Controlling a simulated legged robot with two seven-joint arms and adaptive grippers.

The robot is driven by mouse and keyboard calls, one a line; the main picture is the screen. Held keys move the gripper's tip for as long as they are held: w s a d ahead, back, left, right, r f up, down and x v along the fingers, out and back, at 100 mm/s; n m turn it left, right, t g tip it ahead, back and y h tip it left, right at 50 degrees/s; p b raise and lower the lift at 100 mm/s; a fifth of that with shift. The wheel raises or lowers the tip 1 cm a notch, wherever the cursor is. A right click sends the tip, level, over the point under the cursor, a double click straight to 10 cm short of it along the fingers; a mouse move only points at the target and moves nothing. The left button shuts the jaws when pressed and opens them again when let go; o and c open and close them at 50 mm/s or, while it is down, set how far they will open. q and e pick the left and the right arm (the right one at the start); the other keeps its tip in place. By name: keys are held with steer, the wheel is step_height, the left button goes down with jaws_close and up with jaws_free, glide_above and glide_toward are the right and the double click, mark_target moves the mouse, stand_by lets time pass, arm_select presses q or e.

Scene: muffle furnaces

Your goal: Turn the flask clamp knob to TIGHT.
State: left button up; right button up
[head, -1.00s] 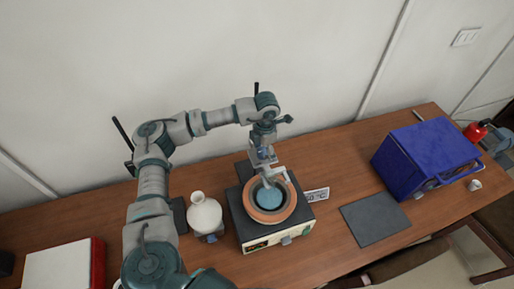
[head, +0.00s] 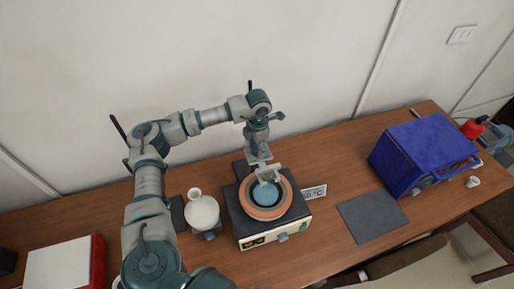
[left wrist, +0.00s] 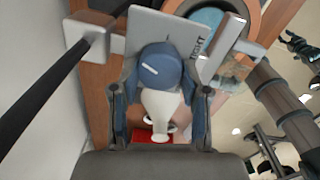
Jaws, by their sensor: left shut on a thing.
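My left gripper (head: 262,156) reaches down at the back of the heating mantle (head: 247,238). In the left wrist view its two fingers (left wrist: 160,112) are shut on a blue clamp knob (left wrist: 163,62), one on each side. The knob has a white line toward its left side. A grey plate (left wrist: 140,28) behind it carries dark lettering (left wrist: 199,47), partly readable as TIGHT. The grey clamp jaws (head: 268,174) hang over the mantle's orange ring (head: 285,208). A pale blue round thing (head: 266,194) sits inside the ring. My right gripper is not seen.
A white round flask (head: 203,212) stands just left of the mantle. A small display sign (head: 313,192) stands to its right. A dark mat (head: 372,217) and a blue furnace (head: 420,152) are farther right. A red and white object (head: 65,266) lies at the left.

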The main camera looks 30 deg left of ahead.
arm_select(q)
steer(key=shift+w+d, duration=0.35)
steer(key=shift+w, duration=0.05)
steer(key=shift+w+a, duration=0.1)
steer(key=shift+a, duration=0.15)
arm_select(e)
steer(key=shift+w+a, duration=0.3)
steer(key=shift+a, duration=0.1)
